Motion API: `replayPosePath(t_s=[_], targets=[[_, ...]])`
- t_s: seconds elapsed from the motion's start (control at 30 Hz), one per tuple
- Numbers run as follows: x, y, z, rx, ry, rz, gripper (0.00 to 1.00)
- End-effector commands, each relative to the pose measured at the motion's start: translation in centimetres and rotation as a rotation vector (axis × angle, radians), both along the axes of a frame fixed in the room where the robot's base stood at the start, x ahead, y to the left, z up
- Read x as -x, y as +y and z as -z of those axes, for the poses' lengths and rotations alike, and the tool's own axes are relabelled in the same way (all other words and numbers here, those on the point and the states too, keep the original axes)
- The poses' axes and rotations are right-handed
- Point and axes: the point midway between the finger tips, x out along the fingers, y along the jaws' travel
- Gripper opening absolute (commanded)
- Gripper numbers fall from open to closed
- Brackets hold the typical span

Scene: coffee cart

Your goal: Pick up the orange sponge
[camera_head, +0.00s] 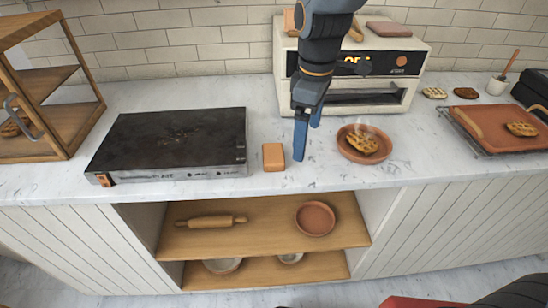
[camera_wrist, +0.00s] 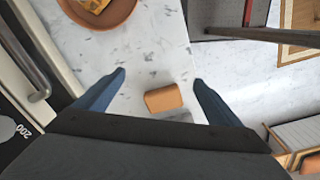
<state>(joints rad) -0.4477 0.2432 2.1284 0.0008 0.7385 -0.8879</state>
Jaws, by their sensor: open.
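The orange sponge (camera_head: 273,157) is a small block lying flat on the white marble counter, between the black griddle and the terracotta plate. My gripper (camera_head: 307,140) is above the counter just right of the sponge, with its blue fingers pointing down. In the wrist view the sponge (camera_wrist: 163,98) shows between the two spread blue fingers of my gripper (camera_wrist: 160,82). The fingers are open and empty, and no contact with the sponge is visible.
The black griddle (camera_head: 170,140) is left of the sponge. A terracotta plate (camera_head: 346,150) with a waffle (camera_head: 362,143) is right of my gripper. A toaster oven (camera_head: 345,97) stands behind. A wooden cabinet (camera_head: 50,85) is at far left and a rack with a tray (camera_head: 480,126) at right.

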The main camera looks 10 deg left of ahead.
Motion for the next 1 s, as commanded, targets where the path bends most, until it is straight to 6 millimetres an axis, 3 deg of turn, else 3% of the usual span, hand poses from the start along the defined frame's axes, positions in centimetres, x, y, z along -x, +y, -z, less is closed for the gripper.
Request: replayPosePath(t_s=[0.03, 0.1, 0.2, 0.3, 1.0], targets=[[-0.2, 2.6, 0.0, 0.005, 0.005, -0.122, 0.88], [-0.2, 5.1, -0.2, 0.011, 0.014, -0.266, 0.88], [-0.1, 7.5, -0.4, 0.018, 0.021, -0.402, 0.88], [0.0, 8.5, -0.2, 0.021, 0.025, -0.464, 0.88], [-0.1, 8.0, 7.0, 0.021, 0.026, -0.472, 0.88]])
